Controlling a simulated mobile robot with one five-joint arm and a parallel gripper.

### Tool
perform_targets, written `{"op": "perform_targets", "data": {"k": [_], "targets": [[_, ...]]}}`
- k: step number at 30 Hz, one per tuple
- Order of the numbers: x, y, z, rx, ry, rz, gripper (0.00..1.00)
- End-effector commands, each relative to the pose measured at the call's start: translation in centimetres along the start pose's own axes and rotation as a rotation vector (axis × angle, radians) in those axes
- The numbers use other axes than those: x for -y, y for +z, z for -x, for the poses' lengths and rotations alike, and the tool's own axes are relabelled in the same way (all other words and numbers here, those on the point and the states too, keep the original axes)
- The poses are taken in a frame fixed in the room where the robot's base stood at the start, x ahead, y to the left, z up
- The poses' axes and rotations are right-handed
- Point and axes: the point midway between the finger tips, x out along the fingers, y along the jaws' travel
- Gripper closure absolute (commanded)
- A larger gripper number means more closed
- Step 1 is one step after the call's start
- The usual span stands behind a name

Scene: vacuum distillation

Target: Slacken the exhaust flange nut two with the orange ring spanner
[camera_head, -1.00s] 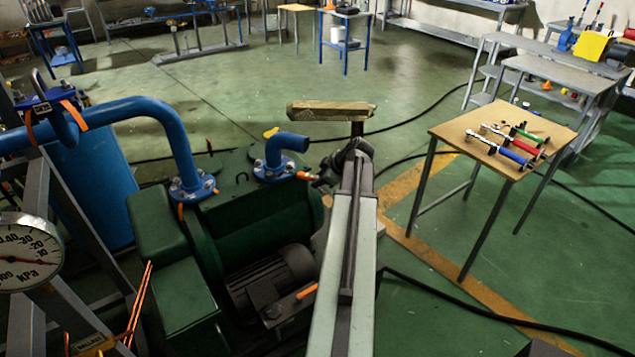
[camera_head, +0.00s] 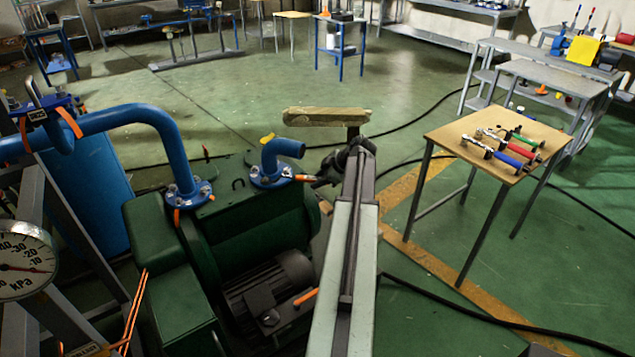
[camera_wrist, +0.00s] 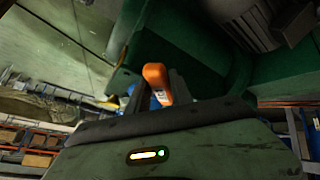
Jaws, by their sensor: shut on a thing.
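My gripper (camera_head: 322,181) is beside the pump's exhaust flange (camera_head: 270,176), to its right. It is shut on the orange ring spanner (camera_head: 305,178), whose orange part points left towards the flange. In the wrist view the spanner (camera_wrist: 157,84) stands up between the dark jaws, with a small pale label on it. The flange carries a short blue elbow pipe (camera_head: 283,152) and several small bolts and nuts. The nuts are too small to tell which is nut two. I cannot tell whether the spanner's ring touches a nut.
The green pump (camera_head: 265,225) and its motor (camera_head: 265,290) lie left of my arm. A taller blue pipe (camera_head: 170,135) rises from another flange. A pressure gauge (camera_head: 20,262) is at far left. A wooden-topped table (camera_head: 450,132) with tools stands right. Black cables cross the floor.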

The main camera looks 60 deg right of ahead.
Motion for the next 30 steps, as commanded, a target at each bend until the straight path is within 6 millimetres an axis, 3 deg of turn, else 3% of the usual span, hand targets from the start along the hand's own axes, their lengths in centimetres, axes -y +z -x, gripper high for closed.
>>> {"op": "perform_targets", "data": {"k": [19,30], "targets": [[-2.6,0.3,-0.8,-0.043,-0.078,0.094,1.00],[-2.7,0.3,-0.8,-0.048,-0.088,0.106,1.00]]}}
